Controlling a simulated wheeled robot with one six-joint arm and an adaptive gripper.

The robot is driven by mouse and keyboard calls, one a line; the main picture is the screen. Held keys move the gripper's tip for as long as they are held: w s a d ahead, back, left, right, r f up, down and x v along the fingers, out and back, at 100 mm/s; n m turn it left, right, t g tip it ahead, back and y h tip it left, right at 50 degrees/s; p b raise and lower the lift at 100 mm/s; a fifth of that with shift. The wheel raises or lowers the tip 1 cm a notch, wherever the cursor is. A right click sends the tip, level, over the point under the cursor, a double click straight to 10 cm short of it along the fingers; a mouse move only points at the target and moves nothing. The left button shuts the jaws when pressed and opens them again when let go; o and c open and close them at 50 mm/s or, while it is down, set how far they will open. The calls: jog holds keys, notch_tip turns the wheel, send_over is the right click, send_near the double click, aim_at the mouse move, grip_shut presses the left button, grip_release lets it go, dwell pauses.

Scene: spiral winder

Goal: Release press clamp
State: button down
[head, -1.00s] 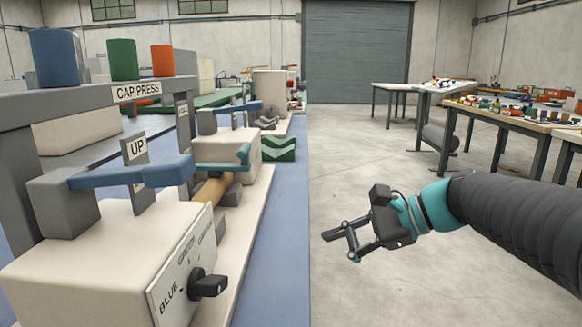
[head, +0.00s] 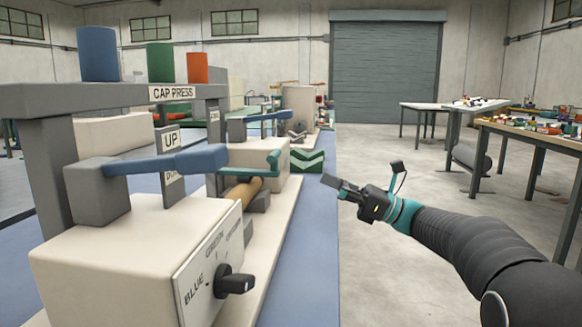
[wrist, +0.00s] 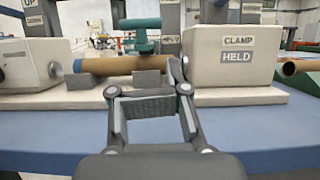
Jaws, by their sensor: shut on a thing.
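The press clamp has a teal handle (head: 248,168) over a tan tube (head: 242,191). In the wrist view the teal clamp top (wrist: 139,24) stands above the tube (wrist: 110,66), and a block on the right bears a CLAMP HELD label (wrist: 237,50). My gripper (head: 345,188) is over the aisle, to the right of the clamp and apart from it. In the wrist view its fingers (wrist: 148,92) stand apart, with a dark grey bar (wrist: 146,107) between them. What the bar is cannot be told.
A blue lever (head: 165,161) beside an UP sign (head: 171,140) and a selector knob (head: 236,284) are on the near machine block. The CAP PRESS frame (head: 130,98) rises behind. Tables (head: 535,130) stand at the right.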

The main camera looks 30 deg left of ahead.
jog(key=shift+a, duration=0.1)
jog(key=x, duration=0.9)
jog(key=shift+s+a+r, duration=0.1)
jog(key=shift+a+r, duration=0.1)
jog(key=shift+a, duration=0.15)
jog(key=shift+s+r, duration=0.1)
